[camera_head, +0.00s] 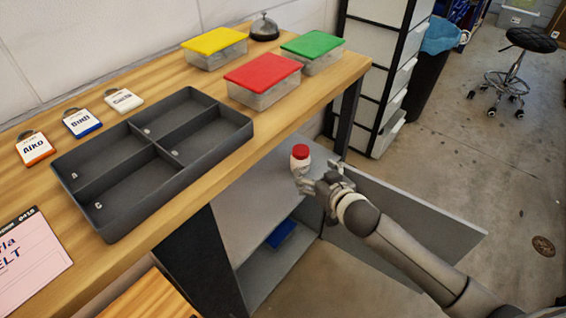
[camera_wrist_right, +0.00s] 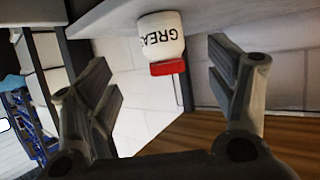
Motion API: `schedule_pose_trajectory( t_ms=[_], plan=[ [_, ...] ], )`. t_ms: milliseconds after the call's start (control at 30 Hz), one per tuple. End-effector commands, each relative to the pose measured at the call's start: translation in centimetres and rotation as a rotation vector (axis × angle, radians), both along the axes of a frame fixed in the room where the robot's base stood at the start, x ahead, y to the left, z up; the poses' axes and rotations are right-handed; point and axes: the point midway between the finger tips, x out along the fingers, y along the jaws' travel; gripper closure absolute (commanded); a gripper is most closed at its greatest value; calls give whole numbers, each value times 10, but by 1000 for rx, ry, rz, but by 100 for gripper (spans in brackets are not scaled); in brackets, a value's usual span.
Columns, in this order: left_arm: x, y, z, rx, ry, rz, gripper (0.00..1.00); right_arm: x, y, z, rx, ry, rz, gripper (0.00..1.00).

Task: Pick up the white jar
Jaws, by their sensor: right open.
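The white jar (camera_head: 300,162) has a red lid and stands upright on a grey cabinet surface (camera_head: 232,190) beside the wooden bench. In the right wrist view the jar (camera_wrist_right: 160,42) appears upside down, with black letters reading "GREA" and the rest cut off. My right gripper (camera_head: 318,173) is open just to the right of the jar. In the wrist view its fingers (camera_wrist_right: 160,72) are spread, with the jar in the gap between them and beyond the tips. No contact shows. My left gripper is not in view.
The bench (camera_head: 200,205) carries a dark divided tray (camera_head: 112,232), boxes with yellow (camera_head: 214,40), red (camera_head: 263,71) and green (camera_head: 312,44) lids, name tags and a bell (camera_head: 264,27). An open cabinet door (camera_head: 425,205) lies beneath my right arm. A blue item (camera_head: 281,234) sits inside the cabinet.

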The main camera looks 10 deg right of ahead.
Motion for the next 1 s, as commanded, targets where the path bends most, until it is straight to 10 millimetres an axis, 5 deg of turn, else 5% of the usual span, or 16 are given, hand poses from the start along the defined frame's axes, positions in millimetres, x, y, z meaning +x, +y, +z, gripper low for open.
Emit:
schedule_pose_trajectory(
  t_ms=[667,1000],
  plan=[
    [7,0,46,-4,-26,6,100,57,10,-19,6,-15,5,22],
    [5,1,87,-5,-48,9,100,91,15,-37,6,-14,6,22]
  ],
)
